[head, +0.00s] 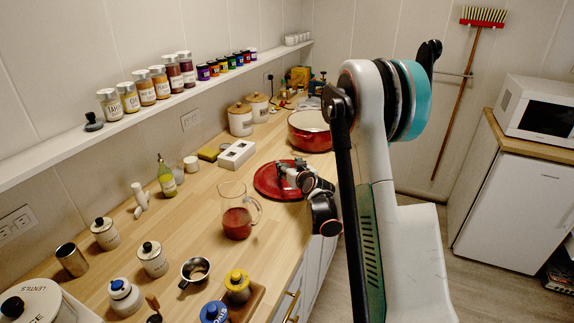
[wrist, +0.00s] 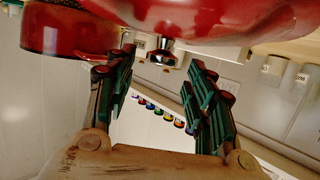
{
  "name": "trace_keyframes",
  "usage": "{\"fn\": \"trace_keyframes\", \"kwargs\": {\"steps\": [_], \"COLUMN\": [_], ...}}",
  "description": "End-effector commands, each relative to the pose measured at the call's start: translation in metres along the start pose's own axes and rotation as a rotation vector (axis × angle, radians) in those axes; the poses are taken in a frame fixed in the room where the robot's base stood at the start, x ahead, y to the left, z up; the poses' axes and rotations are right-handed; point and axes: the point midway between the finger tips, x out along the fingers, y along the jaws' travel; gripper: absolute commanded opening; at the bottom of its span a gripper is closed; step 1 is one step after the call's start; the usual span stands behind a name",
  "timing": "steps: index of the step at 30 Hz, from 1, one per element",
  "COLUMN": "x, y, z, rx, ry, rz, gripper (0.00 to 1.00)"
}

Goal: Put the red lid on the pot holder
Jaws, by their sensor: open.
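The red lid (head: 266,182) lies on the wooden counter, in front of the red pot, and my gripper partly hides it in the head view. My gripper (head: 291,172) is low over the right part of the lid. In the wrist view the lid (wrist: 215,18) fills the top, and its silver knob (wrist: 162,54) shows between the spread fingers of my gripper (wrist: 163,72). The fingers are open and apart from the knob. I cannot clearly make out the pot holder.
The red pot (head: 311,133) stands behind the lid and also shows in the wrist view (wrist: 62,32). A glass jug (head: 237,212) with red liquid stands in front. A white box (head: 237,155) and a yellow sponge (head: 210,152) are to the left, near the wall.

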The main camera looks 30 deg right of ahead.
Motion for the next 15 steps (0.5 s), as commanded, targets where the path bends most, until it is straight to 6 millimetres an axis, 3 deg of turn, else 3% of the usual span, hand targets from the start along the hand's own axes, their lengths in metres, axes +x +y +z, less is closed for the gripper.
{"fn": "trace_keyframes", "kwargs": {"steps": [3, 9, 15], "x": [-0.028, -0.065, -0.085], "y": [0.0, 0.001, 0.0], "z": [-0.002, -0.001, -0.001], "rx": [0.0, 0.0, 0.0], "ry": [0.0, 0.0, -0.001], "rz": [0.001, 0.002, 0.0], "gripper": [0.49, 0.49, 0.49]}}
